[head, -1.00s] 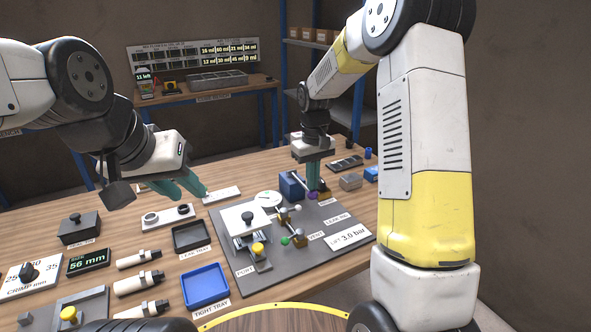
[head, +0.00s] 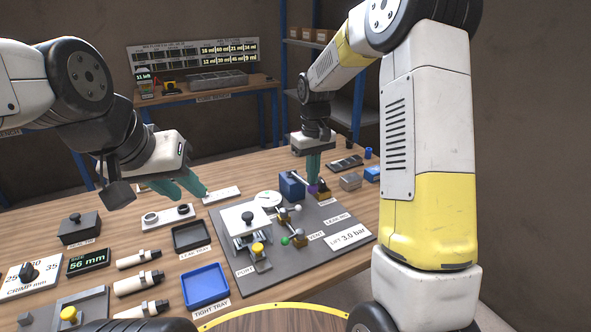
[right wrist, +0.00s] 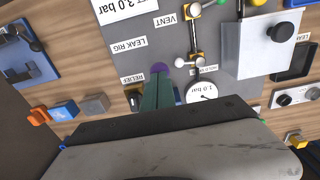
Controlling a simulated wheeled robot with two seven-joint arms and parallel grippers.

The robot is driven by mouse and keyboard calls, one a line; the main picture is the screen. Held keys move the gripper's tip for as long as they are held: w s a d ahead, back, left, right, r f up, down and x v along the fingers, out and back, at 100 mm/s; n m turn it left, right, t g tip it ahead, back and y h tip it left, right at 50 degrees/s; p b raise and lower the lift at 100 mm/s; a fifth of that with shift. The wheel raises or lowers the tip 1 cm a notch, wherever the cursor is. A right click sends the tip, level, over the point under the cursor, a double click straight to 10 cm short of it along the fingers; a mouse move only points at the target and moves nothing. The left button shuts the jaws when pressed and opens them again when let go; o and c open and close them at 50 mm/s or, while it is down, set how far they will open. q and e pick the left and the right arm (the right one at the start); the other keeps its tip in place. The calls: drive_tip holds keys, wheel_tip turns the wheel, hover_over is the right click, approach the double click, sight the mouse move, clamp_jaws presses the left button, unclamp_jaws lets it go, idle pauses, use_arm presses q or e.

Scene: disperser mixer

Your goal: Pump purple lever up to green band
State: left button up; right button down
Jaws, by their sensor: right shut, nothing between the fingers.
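The purple lever knob (head: 312,189) is at the back right of the grey leak rig board (head: 325,228), beside the blue block (head: 291,186). It also shows in the right wrist view (right wrist: 159,67), just beyond my fingertips. My right gripper (head: 313,180) points down at the knob, shut with nothing between its fingers; whether it touches the knob is unclear. A round white gauge (head: 268,199) lies on the board; the right wrist view shows its dial (right wrist: 201,91). I cannot make out a green band. My left gripper (head: 193,196) hangs open and empty over the left of the table.
Valves with a green knob (head: 285,240) and white knobs stand on the board's middle. A clamp with a yellow knob (head: 257,248) is nearer. A blue tray (head: 205,285) and a black tray (head: 191,235) lie to the left. Small blocks (head: 351,181) sit right of the lever.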

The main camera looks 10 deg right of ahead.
wheel_tip(320, 180, down, 2)
drive_tip(key=shift+r, duration=1.7)
drive_tip(key=shift+f, duration=1.75)
drive_tip(key=shift+r, duration=1.75)
wheel_tip(320, 180, up, 6)
